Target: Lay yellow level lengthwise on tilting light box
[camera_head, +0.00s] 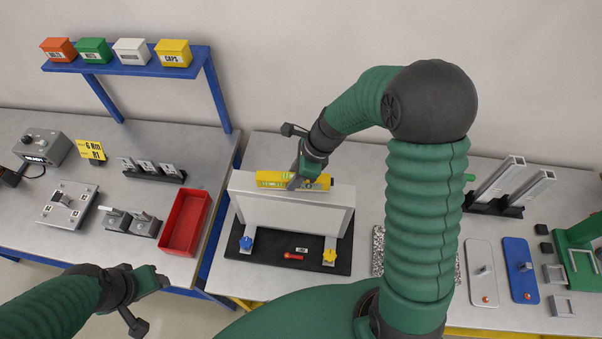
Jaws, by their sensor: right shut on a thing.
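The yellow level (270,179) is at the top edge of the white light box (293,212), lying along its length. I cannot tell whether it rests on the edge or is held just above it. My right gripper (296,183) is shut on the level near its middle and hides part of it. The light box stands tilted up on a black base (258,262) with a blue knob (246,242) and a yellow knob (329,256). My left gripper (150,301) is low at the left, in front of the bench, away from the level; its jaws are unclear.
A red tray (186,222) lies left of the light box. A blue shelf (130,62) with several small bins stands at the back left. Grey fixtures (68,204) cover the left bench. Flat plates (520,268) and angled rails (496,181) occupy the right side.

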